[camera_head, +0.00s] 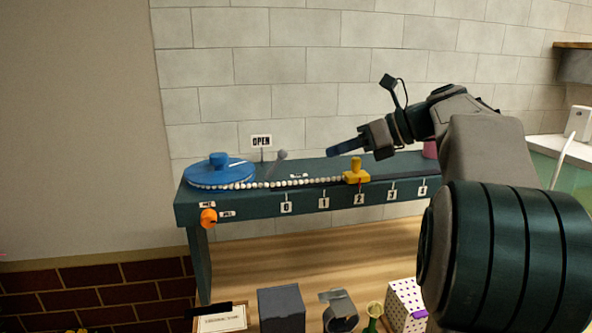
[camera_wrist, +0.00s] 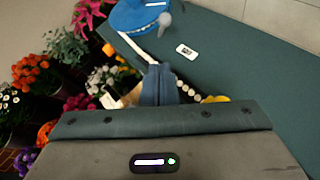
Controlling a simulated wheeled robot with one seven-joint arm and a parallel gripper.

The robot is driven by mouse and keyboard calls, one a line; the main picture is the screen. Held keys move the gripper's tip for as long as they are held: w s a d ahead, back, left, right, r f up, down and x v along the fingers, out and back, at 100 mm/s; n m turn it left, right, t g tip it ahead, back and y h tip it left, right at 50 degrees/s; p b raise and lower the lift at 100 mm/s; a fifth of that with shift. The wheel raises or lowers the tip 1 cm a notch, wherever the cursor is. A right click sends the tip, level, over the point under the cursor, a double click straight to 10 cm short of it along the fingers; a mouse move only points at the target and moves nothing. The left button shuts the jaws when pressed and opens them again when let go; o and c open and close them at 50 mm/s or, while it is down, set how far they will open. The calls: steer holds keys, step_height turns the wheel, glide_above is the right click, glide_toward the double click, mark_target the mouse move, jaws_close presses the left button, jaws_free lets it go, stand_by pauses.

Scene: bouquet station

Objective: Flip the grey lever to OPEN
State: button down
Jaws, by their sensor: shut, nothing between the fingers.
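The grey lever (camera_head: 281,156) stands on the dark green bench, right of the blue round plate. It tilts up and to the right in the head view, with its round end slightly right of the OPEN sign (camera_head: 262,141). In the wrist view the lever (camera_wrist: 164,20) shows near the top, beside the blue plate. My gripper (camera_head: 331,150) is shut and empty, above the bench to the right of the lever and apart from it. Its closed fingers (camera_wrist: 158,84) show in the wrist view, below the lever in the picture.
The blue plate (camera_head: 219,174) has a blue knob. A row of white beads runs from it towards a yellow slider (camera_head: 356,175) above numbered labels. An orange knob (camera_head: 208,217) is on the bench front. Boxes and a tape roll (camera_head: 340,311) lie below. A tiled wall stands behind.

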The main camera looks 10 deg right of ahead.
steer(key=shift+w+d+r+m, duration=0.4)
steer(key=shift+d+r+m, duration=0.15)
steer(key=shift+d+m, duration=0.15)
steer(key=shift+a, duration=0.1)
glide_toward(275, 166)
steer(key=w+a, duration=0.1)
steer(key=w+a+f, duration=0.1)
steer(key=shift+w+a+f+b, duration=0.15)
steer(key=shift+w+f+b, duration=0.1)
steer(key=shift+w+b, duration=0.1)
steer(key=shift+r, duration=0.1)
steer(key=shift+s+a+r+p, duration=0.1)
steer(key=shift+a+r+p, duration=0.1)
steer(key=shift+p, duration=0.65)
